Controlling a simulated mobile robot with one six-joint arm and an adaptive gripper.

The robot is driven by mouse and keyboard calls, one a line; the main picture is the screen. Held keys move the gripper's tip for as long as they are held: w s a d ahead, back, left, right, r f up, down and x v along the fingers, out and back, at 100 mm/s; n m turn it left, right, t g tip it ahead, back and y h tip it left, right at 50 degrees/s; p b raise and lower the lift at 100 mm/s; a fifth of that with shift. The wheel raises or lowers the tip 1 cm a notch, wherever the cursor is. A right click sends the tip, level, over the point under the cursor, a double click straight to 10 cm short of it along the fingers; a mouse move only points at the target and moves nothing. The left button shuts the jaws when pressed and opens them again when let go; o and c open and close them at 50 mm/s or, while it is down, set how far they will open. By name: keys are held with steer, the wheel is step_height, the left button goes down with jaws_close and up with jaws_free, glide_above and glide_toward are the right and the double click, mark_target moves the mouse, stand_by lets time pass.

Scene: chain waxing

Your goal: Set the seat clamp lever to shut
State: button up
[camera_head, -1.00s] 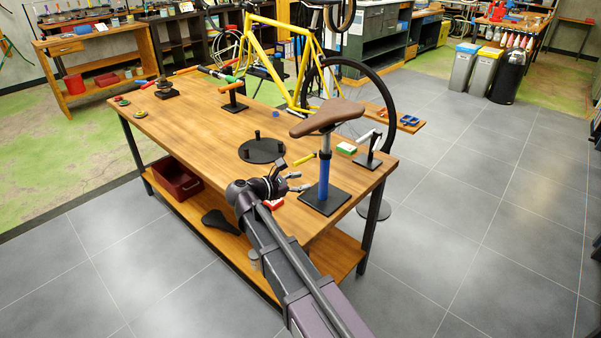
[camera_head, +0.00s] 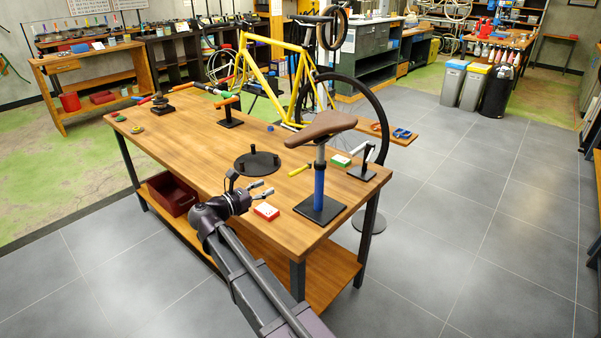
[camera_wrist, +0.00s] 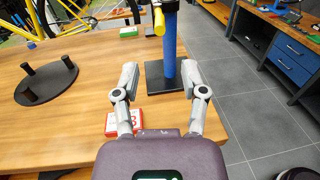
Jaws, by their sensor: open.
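The brown saddle (camera_head: 321,126) sits on a post in an upright blue tube (camera_head: 319,186) on a black base plate (camera_head: 327,210). The yellow clamp lever (camera_head: 300,169) sticks out to the left from the top of the tube. In the wrist view the lever (camera_wrist: 159,22) points towards the camera, in front of the blue tube (camera_wrist: 170,45). My gripper (camera_head: 265,188) is open and empty, left of the stand and apart from the lever. In the wrist view its fingers (camera_wrist: 160,73) are spread, with the lever beyond and between them. The saddle is out of the wrist view.
A red and white box (camera_head: 266,211) lies on the workbench (camera_head: 200,140) near my gripper. A round black plate with pegs (camera_head: 258,163) stands behind. A green and white box (camera_head: 341,160) and a small black stand (camera_head: 366,165) are right of the tube.

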mark_target(300, 171)
steer(key=x, duration=1.3)
steer(key=shift+f, duration=0.1)
jaws_close()
steer(key=shift+d, duration=0.3)
steer(key=shift+a, duration=0.25)
